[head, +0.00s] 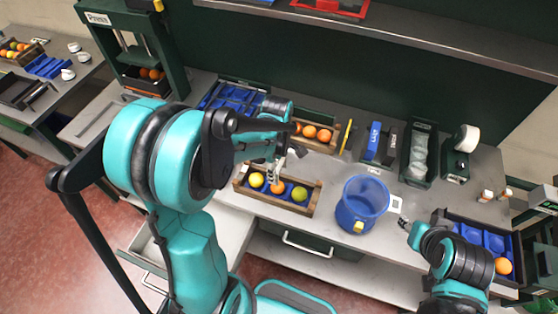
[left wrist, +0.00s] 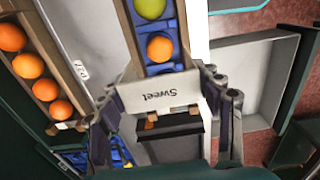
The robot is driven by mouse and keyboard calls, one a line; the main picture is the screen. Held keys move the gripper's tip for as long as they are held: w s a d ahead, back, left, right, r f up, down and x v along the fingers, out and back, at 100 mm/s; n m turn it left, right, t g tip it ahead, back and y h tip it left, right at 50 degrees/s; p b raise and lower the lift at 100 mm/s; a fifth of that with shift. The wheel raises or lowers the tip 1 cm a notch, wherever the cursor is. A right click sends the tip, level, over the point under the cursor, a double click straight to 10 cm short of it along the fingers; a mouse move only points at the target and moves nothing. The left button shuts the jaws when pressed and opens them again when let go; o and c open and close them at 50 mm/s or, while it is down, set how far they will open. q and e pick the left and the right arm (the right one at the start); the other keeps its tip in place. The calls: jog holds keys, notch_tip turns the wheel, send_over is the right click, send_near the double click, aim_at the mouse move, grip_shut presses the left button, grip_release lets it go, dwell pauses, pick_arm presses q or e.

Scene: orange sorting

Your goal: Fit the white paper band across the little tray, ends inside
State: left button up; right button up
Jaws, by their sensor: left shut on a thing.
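The little wooden tray (head: 262,206) stands near the table's front edge, with a blue liner. A yellow fruit (head: 256,180), an orange (head: 277,187) and a green fruit (head: 299,194) lie in it. My left gripper (head: 276,178) is over the tray's middle. In the left wrist view it is shut on the white paper band (left wrist: 158,94), marked "Sweet", with a finger at each side. There the band spans the tray (left wrist: 184,38) beside the orange (left wrist: 159,48). I cannot tell whether its ends are inside. My right gripper (head: 405,225) is apart, right of the blue bin; its jaws are too small to read.
A blue bin (head: 361,204) stands right of the tray. Another wooden tray of oranges (head: 317,146) is just behind. A dark box with a blue liner (head: 472,236) and an orange is at far right. An open drawer (head: 152,240) shows at the left.

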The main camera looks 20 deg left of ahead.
pick_arm(q)
jog(key=shift+f+b, duration=3.9)
jog(key=shift+f, duration=0.9)
jog(key=shift+f+b, duration=0.5)
jog(key=shift+f, duration=0.05)
jog(key=o, duration=1.1)
jog(key=shift+r, duration=0.15)
jog(key=shift+r+p, duration=3.1)
jog(key=shift+r, duration=0.85)
